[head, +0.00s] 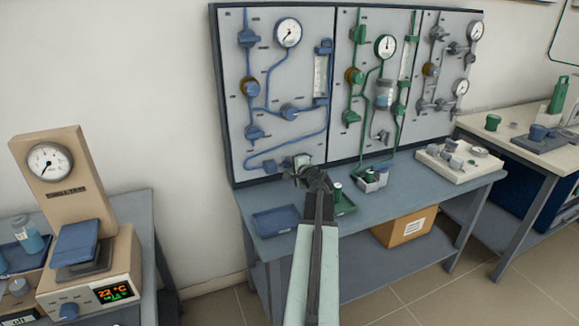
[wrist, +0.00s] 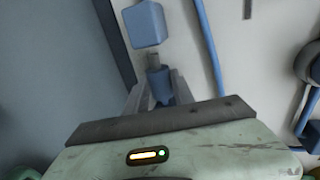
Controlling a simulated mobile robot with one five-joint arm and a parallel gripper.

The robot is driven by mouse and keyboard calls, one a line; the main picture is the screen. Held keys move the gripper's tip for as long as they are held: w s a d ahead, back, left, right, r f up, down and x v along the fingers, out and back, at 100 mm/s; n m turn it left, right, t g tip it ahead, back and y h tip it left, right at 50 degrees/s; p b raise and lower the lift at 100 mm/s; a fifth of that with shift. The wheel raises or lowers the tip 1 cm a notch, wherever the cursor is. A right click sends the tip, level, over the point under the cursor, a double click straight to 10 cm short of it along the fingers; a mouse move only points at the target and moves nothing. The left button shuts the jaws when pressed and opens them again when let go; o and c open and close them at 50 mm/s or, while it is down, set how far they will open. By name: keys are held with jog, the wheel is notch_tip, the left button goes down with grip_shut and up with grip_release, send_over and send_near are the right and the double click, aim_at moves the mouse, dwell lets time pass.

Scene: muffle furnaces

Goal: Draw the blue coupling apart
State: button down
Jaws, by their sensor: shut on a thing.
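The blue coupling shows in the wrist view as a blue cylinder (wrist: 158,84) with a short grey stem (wrist: 153,60) on its far end. A blue block (wrist: 147,24) lies just beyond the stem, in line with it. I cannot tell whether the stem touches the block. My gripper (wrist: 160,92) is shut on the cylinder, one finger on each side. In the head view my gripper (head: 306,170) is at the lower edge of the left panel section, where it hides most of the coupling.
A blue hose (head: 290,147) runs down the panel (head: 232,110) towards the fitting. Below on the bench (head: 400,192) are a blue tray (head: 277,221), a green tray (head: 345,204) and a small grey holder (head: 372,182).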

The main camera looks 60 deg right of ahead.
jog(key=c, duration=1.1)
grip_release()
jog(key=shift+s+d, duration=0.4)
jog(key=shift+s, duration=0.05)
jog(key=shift+o, duration=0.2)
jog(key=shift+w+a, duration=0.2)
jog(key=shift+w, duration=0.05)
jog(key=p+v, duration=0.2)
jog(key=v, duration=0.6)
jog(key=shift+w, duration=0.15)
